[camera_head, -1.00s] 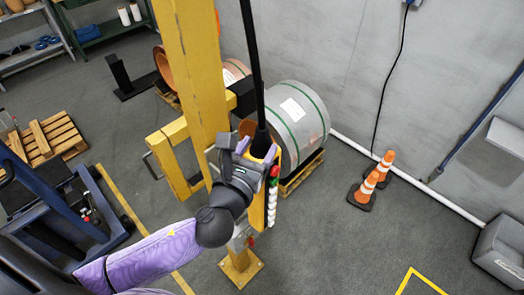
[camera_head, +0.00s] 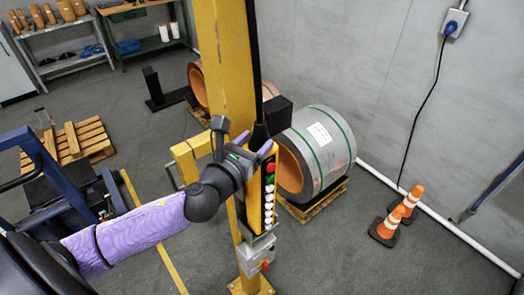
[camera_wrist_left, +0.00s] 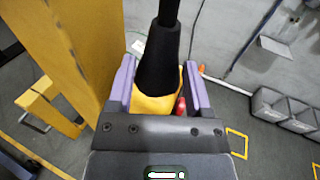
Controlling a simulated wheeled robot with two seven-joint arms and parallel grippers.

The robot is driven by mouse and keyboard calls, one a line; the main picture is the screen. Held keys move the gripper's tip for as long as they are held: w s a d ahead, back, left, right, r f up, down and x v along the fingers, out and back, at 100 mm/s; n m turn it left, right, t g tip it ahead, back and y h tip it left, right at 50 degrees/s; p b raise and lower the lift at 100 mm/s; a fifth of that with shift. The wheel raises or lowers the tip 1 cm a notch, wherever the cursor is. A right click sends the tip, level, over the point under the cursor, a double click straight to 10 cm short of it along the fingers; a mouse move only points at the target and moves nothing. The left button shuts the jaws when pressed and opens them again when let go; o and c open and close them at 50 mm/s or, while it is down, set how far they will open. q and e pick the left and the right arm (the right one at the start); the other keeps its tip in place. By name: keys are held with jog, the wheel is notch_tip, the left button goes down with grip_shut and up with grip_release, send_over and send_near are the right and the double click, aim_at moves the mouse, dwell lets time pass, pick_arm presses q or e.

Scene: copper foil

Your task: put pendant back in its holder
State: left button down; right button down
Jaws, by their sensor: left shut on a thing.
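The pendant (camera_head: 256,207) is a yellow control box with a red, a green and several white buttons. It hangs upright under a thick black cable sleeve (camera_head: 260,135), close beside the yellow post (camera_head: 226,75). My left gripper (camera_head: 255,148) is shut on its upper end. In the left wrist view the purple fingers (camera_wrist_left: 158,88) stand on both sides of the black sleeve and the yellow pendant top (camera_wrist_left: 155,104). I cannot make out the holder clearly; my gripper and the pendant may hide it. My right gripper is not in view.
A grey switch box (camera_head: 257,254) with a red knob sits low on the post, just below the pendant. A copper foil coil (camera_head: 318,150) on a pallet stands behind. Traffic cones (camera_head: 400,215) stand at right. A blue machine (camera_head: 60,190) is at left. Open floor lies at front right.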

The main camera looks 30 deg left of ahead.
aim_at(250, 148)
pick_arm(q)
jog(key=shift+w+a+f+b, duration=0.1)
jog(key=shift+w+a+b, duration=0.2)
jog(key=shift+a, duration=0.35)
jog(key=shift+a+f+b, duration=0.1)
jog(key=shift+f+b, duration=0.15)
jog(key=shift+b, duration=0.05)
jog(key=shift+f+b, duration=0.95)
jog(key=shift+f, duration=0.25)
grip_release()
